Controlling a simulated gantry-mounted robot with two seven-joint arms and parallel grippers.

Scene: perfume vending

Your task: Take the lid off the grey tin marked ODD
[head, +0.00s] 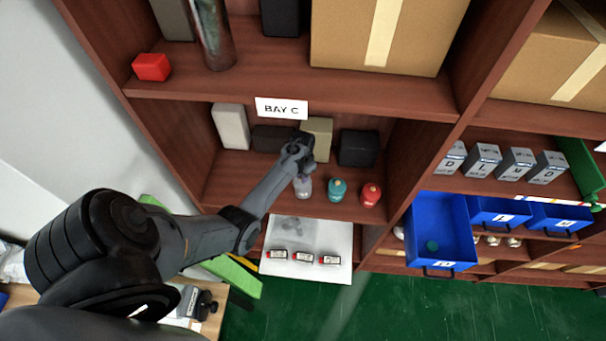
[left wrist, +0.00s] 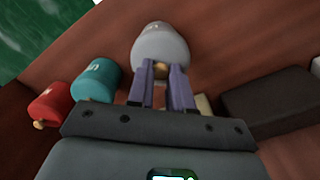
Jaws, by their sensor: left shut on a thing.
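A rounded grey container (head: 303,187), seemingly the grey tin, stands on the bay C shelf, left of a teal one (head: 337,188) and a red one (head: 370,194). I cannot read any ODD mark on it. My left gripper (head: 299,158) reaches in from above. In the left wrist view, its purple fingers (left wrist: 161,85) are shut on the small gold knob (left wrist: 160,69) at the top of the grey tin (left wrist: 162,42). I cannot tell whether the lid is apart from the body. My right gripper is not in view.
Dark and pale boxes (head: 358,148) stand behind the containers on the same shelf, under the BAY C sign (head: 281,108). Below is a white tray (head: 333,239) with several small labelled red-and-white items. Open blue bins (head: 440,228) stick out at the right.

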